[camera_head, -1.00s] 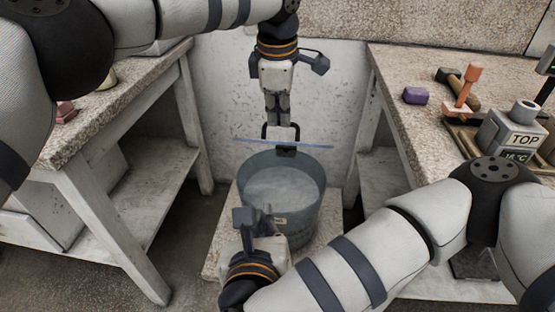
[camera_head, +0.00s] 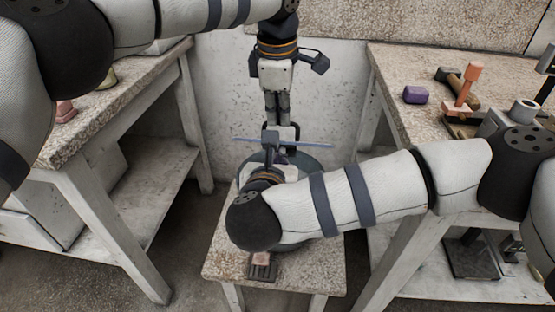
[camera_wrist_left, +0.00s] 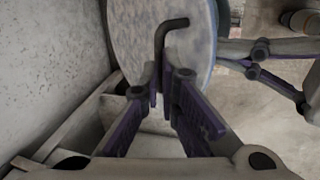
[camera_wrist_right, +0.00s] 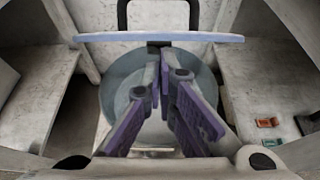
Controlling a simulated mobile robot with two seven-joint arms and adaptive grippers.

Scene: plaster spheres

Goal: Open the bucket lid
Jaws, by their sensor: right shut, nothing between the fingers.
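The bucket lid (camera_head: 310,146) is a thin bluish disc seen edge-on in the head view, raised above the bucket. My left gripper (camera_head: 281,120) is shut on its dark handle (camera_head: 296,130). In the left wrist view the lid (camera_wrist_left: 200,30) is a mottled grey disc and the bent handle (camera_wrist_left: 160,42) runs down between the fingers. The grey-blue bucket (camera_head: 312,160) is mostly hidden behind my right arm; the right wrist view shows the bucket (camera_wrist_right: 203,88) uncovered. My right gripper (camera_wrist_right: 163,58) is shut and empty over the bucket, close below the lid's edge; contact is unclear.
The bucket stands on a low speckled stool (camera_head: 325,265) with a small dark object (camera_head: 262,268) at its front. Speckled workbenches stand left (camera_head: 120,115) and right (camera_head: 400,125). The right one holds a purple block (camera_head: 416,95) and mallets. A pale wall is behind.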

